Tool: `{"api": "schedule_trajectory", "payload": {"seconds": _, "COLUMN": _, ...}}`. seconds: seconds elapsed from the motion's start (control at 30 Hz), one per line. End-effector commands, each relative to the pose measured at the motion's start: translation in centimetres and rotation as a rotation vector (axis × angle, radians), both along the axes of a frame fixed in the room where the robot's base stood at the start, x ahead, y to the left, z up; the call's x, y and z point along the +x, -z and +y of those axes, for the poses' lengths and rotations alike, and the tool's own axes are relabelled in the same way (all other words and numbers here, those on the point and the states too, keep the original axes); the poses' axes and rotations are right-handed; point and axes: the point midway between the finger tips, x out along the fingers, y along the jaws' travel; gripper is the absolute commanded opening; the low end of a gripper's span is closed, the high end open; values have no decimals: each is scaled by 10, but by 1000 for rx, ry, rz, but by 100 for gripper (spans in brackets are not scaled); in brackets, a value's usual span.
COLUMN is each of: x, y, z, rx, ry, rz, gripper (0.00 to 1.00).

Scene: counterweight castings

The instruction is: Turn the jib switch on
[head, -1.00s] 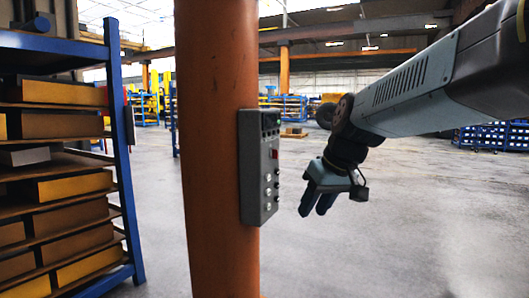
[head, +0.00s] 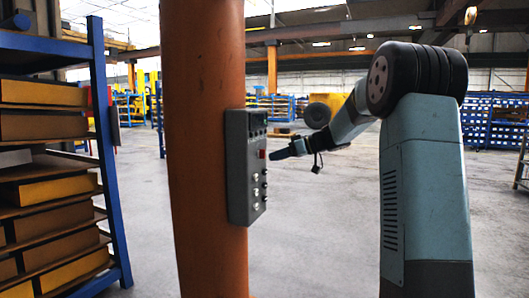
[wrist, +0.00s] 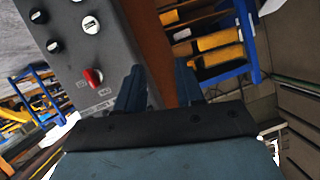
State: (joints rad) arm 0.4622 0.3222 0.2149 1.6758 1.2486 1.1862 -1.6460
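A grey control box (head: 243,167) is mounted on an orange column (head: 202,200). Its face carries a red switch (head: 262,154) and several black and white knobs. In the wrist view the red switch (wrist: 92,77) sticks out near the lower end of the box (wrist: 85,45), left of my fingers. My gripper (head: 273,154) points left at the red switch's height, just right of the box. In the wrist view my gripper (wrist: 158,85) is open, with nothing between its two fingers.
A blue rack (head: 110,150) with yellow and brown castings stands left of the column; it also shows in the wrist view (wrist: 245,45). Open grey floor (head: 310,240) lies right of the column. More blue racks (head: 490,120) stand far back.

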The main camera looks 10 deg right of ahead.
Motion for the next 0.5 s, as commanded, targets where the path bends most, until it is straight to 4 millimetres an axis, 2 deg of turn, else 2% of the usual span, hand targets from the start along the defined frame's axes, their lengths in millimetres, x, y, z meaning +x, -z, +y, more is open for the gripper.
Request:
{"api": "schedule_trajectory", "payload": {"seconds": 0.03, "x": 18, "y": 5, "z": -15, "rx": 33, "ry": 5, "rz": -45, "gripper": 37}}
{"api": "schedule_trajectory", "payload": {"seconds": 0.2, "x": 65, "y": 10, "z": -57, "rx": 117, "ry": 29, "rz": -217, "gripper": 37}}
{"api": "schedule_trajectory", "payload": {"seconds": 0.4, "x": 96, "y": 15, "z": -95, "rx": 169, "ry": 70, "rz": -357, "gripper": 37}}
{"api": "schedule_trajectory", "payload": {"seconds": 0.5, "x": 103, "y": 16, "z": -103, "rx": 179, "ry": 81, "rz": -391, "gripper": 37}}
